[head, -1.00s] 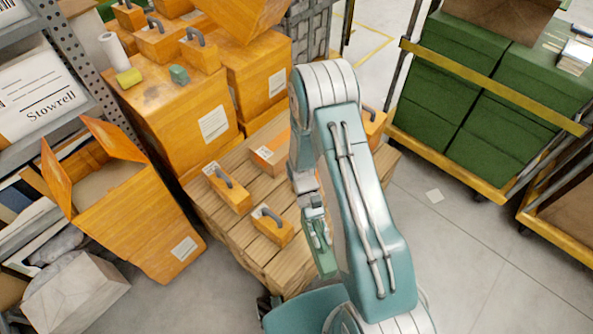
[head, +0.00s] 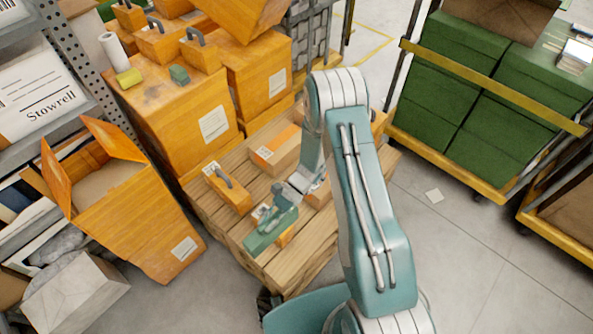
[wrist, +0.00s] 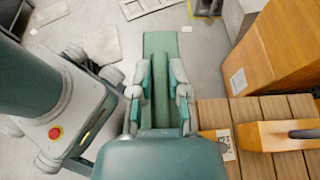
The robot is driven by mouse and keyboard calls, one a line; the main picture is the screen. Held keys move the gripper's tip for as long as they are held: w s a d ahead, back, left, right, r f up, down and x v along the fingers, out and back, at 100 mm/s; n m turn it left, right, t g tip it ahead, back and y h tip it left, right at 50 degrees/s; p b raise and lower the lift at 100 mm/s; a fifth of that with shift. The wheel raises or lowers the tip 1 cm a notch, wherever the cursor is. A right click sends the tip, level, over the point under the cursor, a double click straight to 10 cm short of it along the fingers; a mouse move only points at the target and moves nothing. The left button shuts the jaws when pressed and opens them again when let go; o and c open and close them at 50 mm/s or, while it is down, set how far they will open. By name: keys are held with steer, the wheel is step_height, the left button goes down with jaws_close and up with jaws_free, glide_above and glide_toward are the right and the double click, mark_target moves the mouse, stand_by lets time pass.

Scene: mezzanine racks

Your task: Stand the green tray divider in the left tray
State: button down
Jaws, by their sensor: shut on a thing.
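The green tray divider (wrist: 160,43) is a flat green piece that sticks out beyond my fingertips in the wrist view. My gripper (wrist: 160,78) is shut on it, with one finger on each side. In the head view the divider (head: 260,237) is tilted above the front part of the wooden pallet, and my gripper (head: 287,196) is at its upper right end. The divider and gripper partly cover an orange case there. I cannot make out a left tray in either view.
An orange case with a dark handle (head: 228,188) lies on the pallet (head: 303,262); a handled case (wrist: 280,135) shows beside my gripper in the wrist view. An open orange box (head: 135,220) stands left. Green boxes on a cart (head: 500,100) are right.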

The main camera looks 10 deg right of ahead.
steer(key=w+d+f+m+t, duration=0.2)
steer(key=w+m+t, duration=0.55)
steer(key=w, duration=0.25)
steer(key=w+d+f+m+t, duration=0.1)
steer(key=w+f+m+t, duration=0.1)
steer(key=w+m+t, duration=0.7)
steer(key=w+d+f+t+h, duration=0.1)
steer(key=w+d+f+h, duration=0.1)
steer(key=f, duration=0.5)
steer(key=w+d+f+m+t+h, duration=0.1)
steer(key=w+d+f+h, duration=0.1)
steer(key=f, duration=0.6)
steer(key=shift+w+f, duration=0.3)
steer(key=shift+w, duration=0.15)
steer(key=shift+d, duration=0.1)
steer(key=c, duration=0.6)
jaws_free()
